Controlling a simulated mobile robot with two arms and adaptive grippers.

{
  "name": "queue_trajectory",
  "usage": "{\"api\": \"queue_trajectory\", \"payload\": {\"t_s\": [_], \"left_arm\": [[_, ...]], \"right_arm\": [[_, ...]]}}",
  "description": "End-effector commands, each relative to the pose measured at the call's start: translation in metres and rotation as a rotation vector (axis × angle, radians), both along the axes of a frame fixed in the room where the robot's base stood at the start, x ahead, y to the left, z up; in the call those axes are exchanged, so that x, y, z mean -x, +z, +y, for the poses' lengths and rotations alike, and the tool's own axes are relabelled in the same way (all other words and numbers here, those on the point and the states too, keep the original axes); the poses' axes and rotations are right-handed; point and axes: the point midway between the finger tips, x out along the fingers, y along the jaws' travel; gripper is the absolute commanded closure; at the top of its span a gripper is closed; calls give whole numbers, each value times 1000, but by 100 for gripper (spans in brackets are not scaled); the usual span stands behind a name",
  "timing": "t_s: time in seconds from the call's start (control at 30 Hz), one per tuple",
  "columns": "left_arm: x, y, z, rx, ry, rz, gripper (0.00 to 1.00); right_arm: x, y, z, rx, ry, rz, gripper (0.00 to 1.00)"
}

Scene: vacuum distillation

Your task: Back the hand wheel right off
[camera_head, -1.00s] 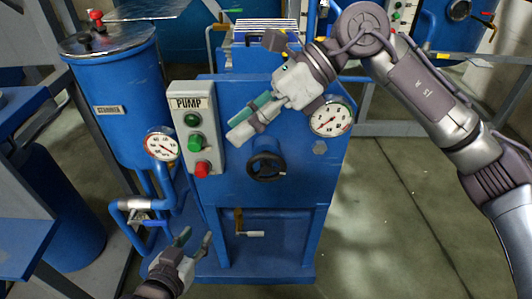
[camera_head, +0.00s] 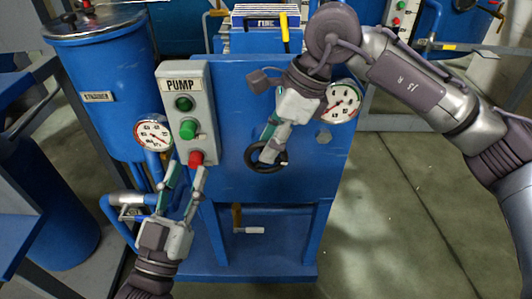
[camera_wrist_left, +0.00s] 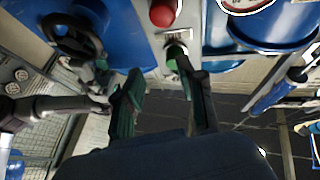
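The black hand wheel (camera_head: 281,158) is on the front of the blue pump cabinet; it also shows at the upper left of the left wrist view (camera_wrist_left: 72,40). My right gripper (camera_head: 266,152) points down over the wheel and covers part of its rim and middle. Whether its fingers grip the rim or only lie in front of it, I cannot tell. My left gripper (camera_head: 186,170) is open and empty, just below the pump switch box; its two parted fingers show in the left wrist view (camera_wrist_left: 165,95).
The grey PUMP box (camera_head: 207,117) carries a red button (camera_head: 196,158) close above my left gripper. Gauges flank the panel on the left (camera_head: 153,135) and right (camera_head: 341,101). A small crank handle (camera_head: 250,230) sits below the wheel. Open floor lies to the right.

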Motion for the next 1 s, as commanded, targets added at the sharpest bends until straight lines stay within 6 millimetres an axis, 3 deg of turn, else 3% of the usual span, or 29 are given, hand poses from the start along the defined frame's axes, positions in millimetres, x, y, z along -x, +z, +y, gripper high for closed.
{"api": "queue_trajectory", "payload": {"t_s": [0.2, 0.5, 0.53, 0.77, 1.0], "left_arm": [[10, 17, 0, 33, -6, -115, 60], [11, 20, 0, 38, -7, -133, 60], [11, 20, 0, 37, -7, -133, 60], [11, 20, 0, 37, -7, -131, 60], [11, 20, 0, 36, -7, -127, 60]], "right_arm": [[0, -18, 8, -1, 0, 0, 60], [0, -20, 9, -1, 1, 0, 60], [0, -20, 9, -1, 0, 0, 62], [0, -20, 9, -1, 0, 0, 100], [0, -19, 9, 3, 1, 0, 100]]}}
